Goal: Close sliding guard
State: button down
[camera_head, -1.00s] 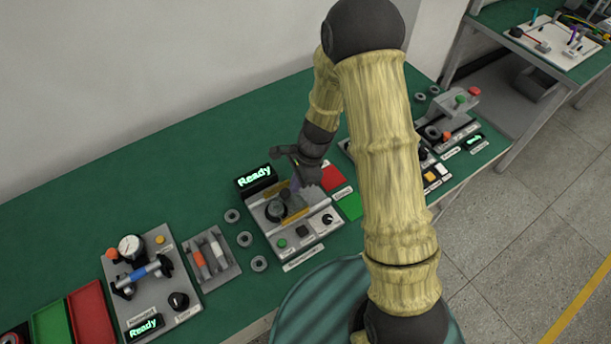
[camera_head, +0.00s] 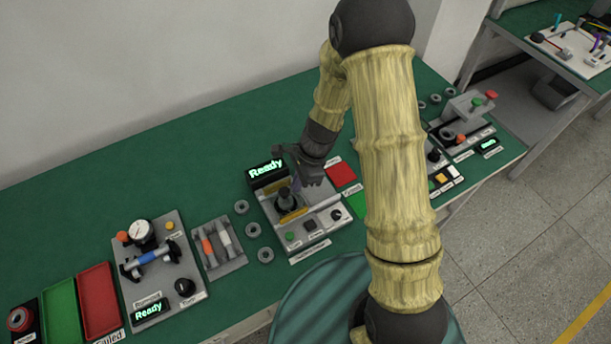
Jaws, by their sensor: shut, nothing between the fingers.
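The hub motor station (camera_head: 310,245) is a grey panel on the green bench with a lit "Ready" display (camera_head: 266,169) at its back left. A dark upright cylinder (camera_head: 286,199) stands in it, with yellow rails (camera_head: 296,214) beside it. A small pale purple, see-through piece (camera_head: 296,184) shows by the cylinder, under my gripper; it may be part of the sliding guard, but its outline is mostly unclear. My gripper (camera_head: 311,180) is shut and empty over the back right of the station, just right of the cylinder. I cannot tell whether it touches the guard.
Grey rings (camera_head: 252,230) and a tray of tools (camera_head: 219,247) lie left of the station. Further left are a gauge panel (camera_head: 165,280) and red (camera_head: 99,300) and green trays. My forearm hides part of the bench there.

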jog(key=w+d+r, duration=0.2)
jog(key=d+r, duration=0.4)
jog(key=r, duration=0.4)
jog(key=shift+d, duration=0.15)
jog(key=shift+w, duration=0.1)
jog(key=shift+s, duration=0.2)
jog(key=s+d+r+n+t+h, duration=0.3)
jog(key=s+d+r+n, duration=0.4)
jog(key=s+n, duration=0.3)
jog(key=n, duration=0.4)
jog(key=shift+s+d+n+t+h, duration=0.25)
jog(key=shift+d+n+t+h, duration=0.05)
jog(key=shift+d+n+t, duration=0.1)
